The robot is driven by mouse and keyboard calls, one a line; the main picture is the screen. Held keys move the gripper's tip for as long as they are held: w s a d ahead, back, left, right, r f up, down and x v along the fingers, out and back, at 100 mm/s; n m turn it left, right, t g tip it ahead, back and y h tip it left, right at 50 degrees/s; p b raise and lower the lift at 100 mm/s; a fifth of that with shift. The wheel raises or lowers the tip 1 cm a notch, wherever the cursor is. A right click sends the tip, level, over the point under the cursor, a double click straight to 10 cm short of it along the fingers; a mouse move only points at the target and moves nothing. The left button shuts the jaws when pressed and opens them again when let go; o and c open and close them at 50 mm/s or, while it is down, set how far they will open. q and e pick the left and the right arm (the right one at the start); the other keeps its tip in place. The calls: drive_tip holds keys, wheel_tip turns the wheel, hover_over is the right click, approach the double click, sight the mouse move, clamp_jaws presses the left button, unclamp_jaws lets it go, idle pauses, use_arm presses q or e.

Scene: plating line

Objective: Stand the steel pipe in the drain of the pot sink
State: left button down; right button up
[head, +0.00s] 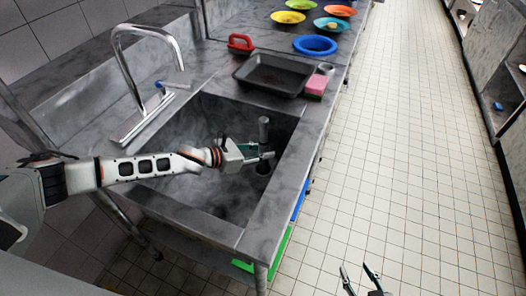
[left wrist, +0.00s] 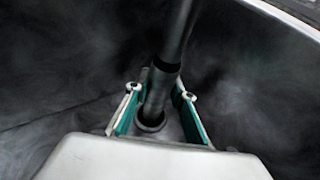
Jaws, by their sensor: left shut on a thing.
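The steel pipe (head: 264,131) is a grey upright tube in the pot sink (head: 210,205), near its right wall. My left gripper (head: 268,156) reaches in from the left and is shut on the pipe. In the left wrist view the pipe (left wrist: 177,30) runs down between the two green-lined fingers (left wrist: 157,108). Its lower end meets a dark round ring, which looks like the drain (left wrist: 150,126). I cannot tell how deep the end sits in it. My right gripper (head: 360,276) is open and empty over the floor at the bottom edge.
A tall curved faucet (head: 150,85) stands on the sink's left rim. Behind the sink are a dark baking tray (head: 272,75), a pink sponge (head: 316,84), a red-handled item (head: 240,43) and several coloured plates and bowls (head: 314,45). The tiled floor (head: 410,150) to the right is clear.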

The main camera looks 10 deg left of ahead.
use_arm(q)
drive_tip(key=c, duration=1.7)
unclamp_jaws()
drive_tip(key=shift+f, duration=0.1)
use_arm(e)
drive_tip(key=shift+w+r, duration=0.1)
use_arm(q)
drive_tip(key=shift+s+a+r, duration=0.1)
drive_tip(key=shift+r, duration=0.15)
drive_tip(key=p+v, duration=0.4)
drive_tip(key=v, duration=0.7)
drive_tip(key=shift+s+a+p, duration=0.25)
drive_tip(key=shift+a+p, duration=0.05)
drive_tip(key=shift+p, duration=0.05)
use_arm(e)
drive_tip(key=shift+s+d+r+h, duration=0.2)
drive_tip(key=shift+s+d+r, duration=0.1)
drive_tip(key=shift+d+r, duration=0.2)
drive_tip(key=shift+s+d+r+h, duration=0.2)
drive_tip(key=shift+s+d+r, duration=0.15)
drive_tip(key=shift+d, duration=0.25)
drive_tip(key=shift+a, duration=0.15)
